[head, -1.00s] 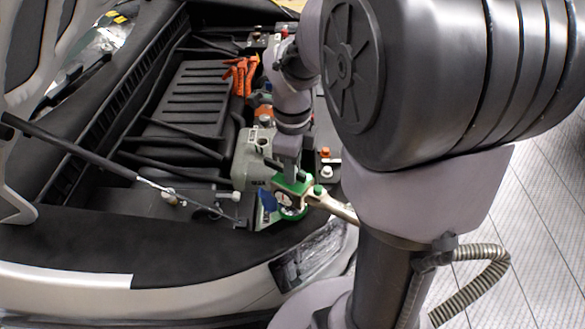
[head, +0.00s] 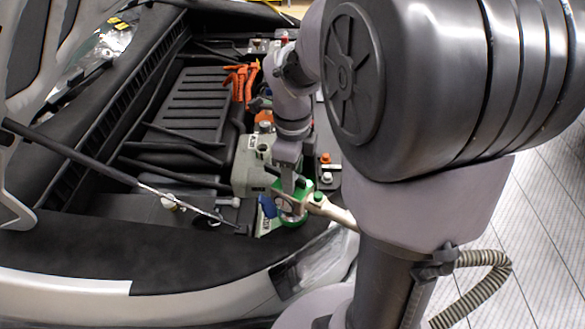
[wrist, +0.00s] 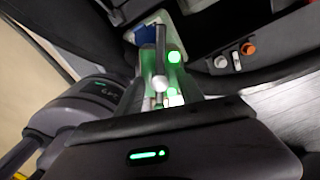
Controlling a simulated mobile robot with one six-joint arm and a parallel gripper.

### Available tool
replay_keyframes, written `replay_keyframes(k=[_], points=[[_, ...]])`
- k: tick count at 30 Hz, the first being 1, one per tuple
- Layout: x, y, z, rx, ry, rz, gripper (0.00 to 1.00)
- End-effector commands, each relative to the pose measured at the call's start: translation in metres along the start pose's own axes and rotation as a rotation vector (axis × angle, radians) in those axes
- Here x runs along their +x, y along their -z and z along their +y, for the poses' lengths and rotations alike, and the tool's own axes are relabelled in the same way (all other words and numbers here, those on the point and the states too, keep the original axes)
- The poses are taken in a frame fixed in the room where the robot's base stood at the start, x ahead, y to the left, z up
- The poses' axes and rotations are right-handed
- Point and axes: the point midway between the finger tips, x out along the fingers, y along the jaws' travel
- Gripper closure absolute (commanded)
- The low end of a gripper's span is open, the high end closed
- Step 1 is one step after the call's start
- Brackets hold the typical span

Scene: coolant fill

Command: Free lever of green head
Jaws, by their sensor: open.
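The green head (head: 291,217) is a green and white fitting at the front right corner of the open engine bay. A blue part (head: 267,205) sits on its left side, and a pale beige bar (head: 335,212) runs from it to the right. My gripper (head: 288,187) points down at the top of the head, close above or touching it; I cannot tell which. My gripper is open. In the wrist view the green head (wrist: 174,57) shows beyond my gripper's dark body, with a pale round knob (wrist: 160,83) beside it. I cannot make out the lever clearly.
A grey-green reservoir (head: 250,165) stands just behind the head. Orange connectors (head: 240,80) lie farther back. A thin prop rod (head: 130,182) crosses the bay at left. A small orange and white cap pair (head: 325,168) is at right. Pale floor is clear at right.

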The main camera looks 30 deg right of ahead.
Motion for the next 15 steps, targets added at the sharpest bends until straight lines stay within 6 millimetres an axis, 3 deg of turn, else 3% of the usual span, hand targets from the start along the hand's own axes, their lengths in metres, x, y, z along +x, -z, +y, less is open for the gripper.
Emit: replay_keyframes(k=[5,15], points=[[-0.027,0.000,-0.001,-0.001,0.003,-0.001,0.55],[-0.137,-0.001,-0.001,0.001,0.003,-0.002,0.55]])
